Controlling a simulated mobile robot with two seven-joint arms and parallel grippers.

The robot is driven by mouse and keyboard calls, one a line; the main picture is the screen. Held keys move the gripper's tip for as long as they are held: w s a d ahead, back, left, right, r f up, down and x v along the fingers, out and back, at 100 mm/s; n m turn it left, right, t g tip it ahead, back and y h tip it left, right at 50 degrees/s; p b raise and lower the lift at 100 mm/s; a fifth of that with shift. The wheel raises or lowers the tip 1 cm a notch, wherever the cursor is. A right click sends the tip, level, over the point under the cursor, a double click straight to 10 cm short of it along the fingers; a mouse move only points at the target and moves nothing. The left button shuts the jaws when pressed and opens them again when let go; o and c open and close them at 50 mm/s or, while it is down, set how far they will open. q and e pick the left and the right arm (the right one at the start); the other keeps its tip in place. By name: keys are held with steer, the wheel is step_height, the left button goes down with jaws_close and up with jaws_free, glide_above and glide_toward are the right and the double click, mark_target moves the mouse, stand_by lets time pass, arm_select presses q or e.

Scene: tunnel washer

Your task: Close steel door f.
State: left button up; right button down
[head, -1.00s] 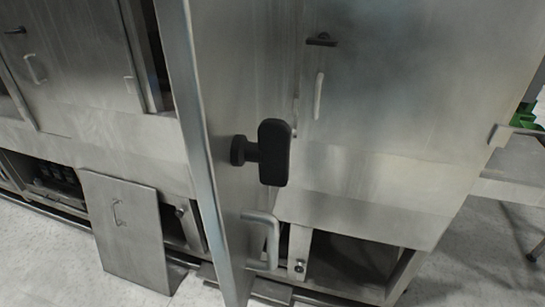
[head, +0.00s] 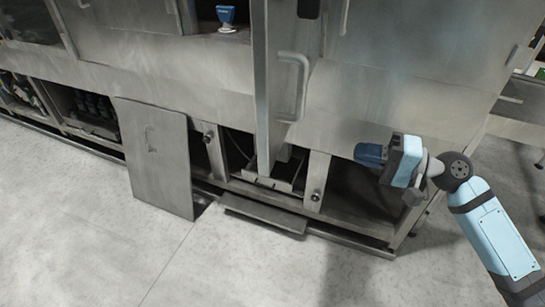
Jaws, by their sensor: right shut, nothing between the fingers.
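A steel door (head: 285,50) stands swung out from the washer front in the middle of the head view, seen almost edge-on. I see no letter on it, so I cannot confirm that it is door f. It has a pale bar handle (head: 303,88) and a black latch knob (head: 309,8) at the top edge of the picture. My right gripper (head: 369,155) is shut and empty, its blue fingers pointing left. It is right of the door, in front of the washer's lower opening, apart from the door handle. My left gripper is not in view.
A loose steel panel (head: 157,158) leans against the washer's base at left. A small blue-topped item (head: 226,15) sits in an opening at the top. A low ledge (head: 262,214) juts out near the floor below the door. Open floor (head: 200,270) lies in front.

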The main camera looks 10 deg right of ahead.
steer(key=r, duration=0.1)
steer(key=p, duration=0.4)
glide_toward(283, 134)
steer(key=shift+y, duration=0.3)
steer(key=x, duration=0.6)
steer(key=shift+w+f, duration=0.15)
steer(key=shift+w, duration=0.15)
steer(key=shift+w+a+f, duration=0.15)
steer(key=shift+w+a, duration=0.15)
steer(key=shift+a, duration=0.3)
